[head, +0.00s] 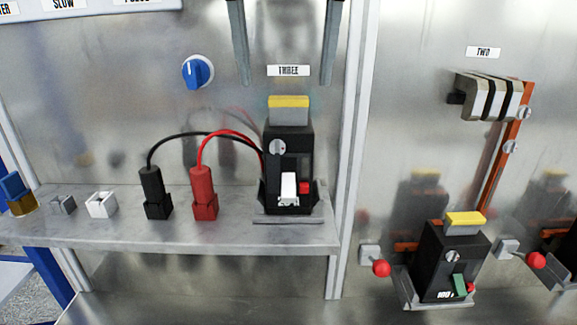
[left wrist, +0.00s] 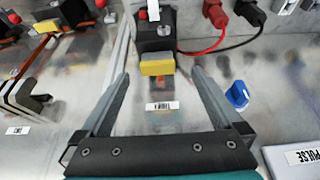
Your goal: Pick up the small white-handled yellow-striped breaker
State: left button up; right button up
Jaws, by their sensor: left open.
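The breaker (head: 288,140) is black with a yellow and grey top and a white handle. It stands upright on the metal shelf under the label THREE, with a red button beside the handle. In the left wrist view the breaker (left wrist: 156,38) shows upside down, yellow strip nearest me. My left gripper (head: 286,82) is open and empty. Its two fingers hang down from the top of the head view, either side of the THREE label. In the left wrist view the fingers (left wrist: 159,72) point toward the breaker, which is not between them.
Black (head: 155,193) and red (head: 203,193) plugs stand left of the breaker, their cables running to it. A blue knob (head: 197,72) is on the back panel. A green-handled breaker (head: 450,262) sits lower right, beyond a vertical post (head: 352,150). Small blocks (head: 101,204) sit on the shelf's left.

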aim_at(287, 98)
pick_arm(q)
jog(key=x, duration=0.4)
jog(key=shift+w+d+f, duration=0.1)
jog(key=shift+w+f, duration=0.15)
jog(key=shift+f, duration=0.15)
jog(key=x, duration=0.4)
jog(key=shift+w+d+f, duration=0.1)
jog(key=shift+w+f, duration=0.15)
jog(key=shift+w, duration=0.05)
pick_arm(e)
jog(key=shift+w, duration=0.85)
pick_arm(q)
jog(key=shift+r, duration=0.15)
grip_shut()
pick_arm(e)
jog(key=shift+s+a, duration=0.1)
jog(key=shift+s, duration=0.1)
